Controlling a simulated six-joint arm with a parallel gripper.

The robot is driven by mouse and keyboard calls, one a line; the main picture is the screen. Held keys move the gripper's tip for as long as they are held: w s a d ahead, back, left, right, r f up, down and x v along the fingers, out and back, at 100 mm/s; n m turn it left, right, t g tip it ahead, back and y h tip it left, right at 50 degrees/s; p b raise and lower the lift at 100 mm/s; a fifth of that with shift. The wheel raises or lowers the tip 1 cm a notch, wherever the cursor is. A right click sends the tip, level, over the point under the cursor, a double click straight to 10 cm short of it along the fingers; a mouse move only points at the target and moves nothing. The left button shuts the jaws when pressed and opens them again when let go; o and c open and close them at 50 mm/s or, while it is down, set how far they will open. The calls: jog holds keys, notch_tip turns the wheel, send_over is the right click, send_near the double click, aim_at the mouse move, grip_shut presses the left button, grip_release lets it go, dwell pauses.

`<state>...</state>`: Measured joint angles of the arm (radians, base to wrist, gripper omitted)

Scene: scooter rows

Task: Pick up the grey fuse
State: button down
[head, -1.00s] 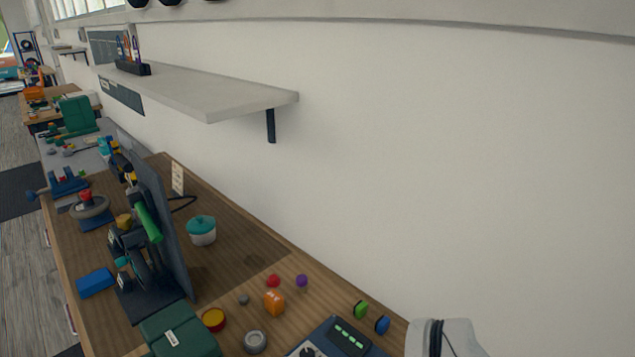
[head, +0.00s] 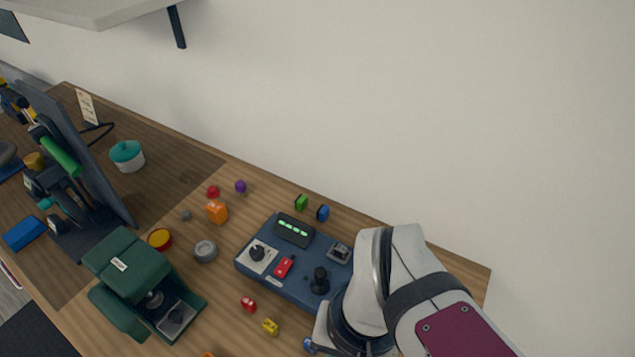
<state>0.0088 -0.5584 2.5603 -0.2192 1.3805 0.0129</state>
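I cannot pick out a grey fuse for certain. A small grey piece (head: 186,215) lies on the wooden bench left of the orange block; it is too small to tell its kind. Small coloured pieces that could be fuses lie around the dark blue control panel (head: 262,280): green (head: 301,202) and blue (head: 323,212) behind it, red (head: 248,303) and yellow (head: 270,327) in front. A grey fitting (head: 339,253) sits on the panel's right part. My arm covers the panel's right end and the bench beyond it.
A green machine (head: 130,265) stands left of the panel. Near it are a grey round tin (head: 205,250), a yellow-red tin (head: 160,239) and an orange block (head: 217,212). A teal-lidded pot (head: 127,156) and an upright dark board (head: 75,150) stand farther left. A wall bounds the bench behind.

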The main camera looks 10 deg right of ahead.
jog(key=c, duration=1.5)
grip_release()
jog(key=shift+c, duration=0.2)
jog(key=o, duration=0.9)
jog(key=w+d+f+m+y, duration=0.1)
jog(key=w+d+m+y, duration=0.3)
jog(key=w, duration=0.3)
jog(key=w+d+f+m+y, duration=0.1)
jog(key=w+d+m+y, duration=0.1)
jog(key=w+d+m, duration=0.35)
jog(key=m+t+y, duration=0.2)
jog(key=m+t, duration=0.5)
jog(key=m, duration=0.3)
send_near(344, 248)
jog(key=x, duration=0.9)
jog(key=shift+w+a+f, duration=0.1)
